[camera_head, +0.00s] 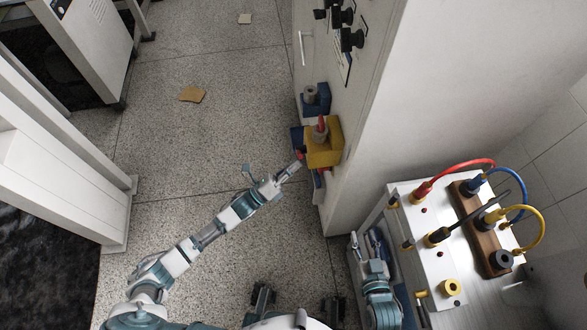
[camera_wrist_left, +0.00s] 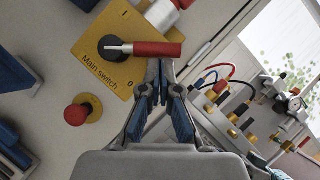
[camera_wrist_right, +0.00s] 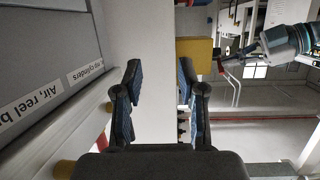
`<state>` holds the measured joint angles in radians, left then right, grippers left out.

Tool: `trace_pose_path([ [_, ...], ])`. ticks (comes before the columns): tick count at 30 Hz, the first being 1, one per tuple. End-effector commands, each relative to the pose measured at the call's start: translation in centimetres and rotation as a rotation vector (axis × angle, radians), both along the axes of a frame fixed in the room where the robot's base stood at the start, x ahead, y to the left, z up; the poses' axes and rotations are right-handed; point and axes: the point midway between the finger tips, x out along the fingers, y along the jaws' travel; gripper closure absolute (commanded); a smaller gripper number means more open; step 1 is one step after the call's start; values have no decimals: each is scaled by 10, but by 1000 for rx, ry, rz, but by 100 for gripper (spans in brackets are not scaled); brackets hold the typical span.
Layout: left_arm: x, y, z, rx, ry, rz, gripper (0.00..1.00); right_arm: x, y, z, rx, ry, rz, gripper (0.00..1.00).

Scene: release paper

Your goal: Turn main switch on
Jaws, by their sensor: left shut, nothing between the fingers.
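The main switch is a yellow plate (camera_wrist_left: 108,72) on the white cabinet, with a black hub and a red handle (camera_wrist_left: 158,49). In the left wrist view the handle points right, between the "I" and "0" marks. The yellow switch box (camera_head: 328,155) also shows in the head view. My left gripper (camera_wrist_left: 160,66) is shut and empty, its fingertips at the lower edge of the handle; I cannot tell whether they touch. It shows beside the box in the head view (camera_head: 297,167). My right gripper (camera_wrist_right: 158,80) is open and empty, low beside the cabinet.
A red button (camera_wrist_left: 76,114) on a yellow base sits below the switch. A blue socket (camera_head: 316,98) and black knobs (camera_head: 350,38) are on the cabinet. A bench panel (camera_head: 430,265) with coloured cables stands at right.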

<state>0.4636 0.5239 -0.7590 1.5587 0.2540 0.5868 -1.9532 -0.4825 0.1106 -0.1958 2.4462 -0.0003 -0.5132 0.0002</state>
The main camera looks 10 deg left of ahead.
Motion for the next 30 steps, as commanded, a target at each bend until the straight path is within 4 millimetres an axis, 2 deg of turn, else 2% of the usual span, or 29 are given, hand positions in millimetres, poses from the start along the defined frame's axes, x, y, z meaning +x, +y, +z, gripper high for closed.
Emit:
trace_pose_path([
  [9,0,0,1,-2,7,0,100,0,1,1,-1,9,2,60],
  [16,1,0,5,-14,45,1,100,-15,-6,-17,-42,150,0,60],
  [30,2,1,8,-32,99,1,100,-38,-17,-39,-91,338,-8,60],
])
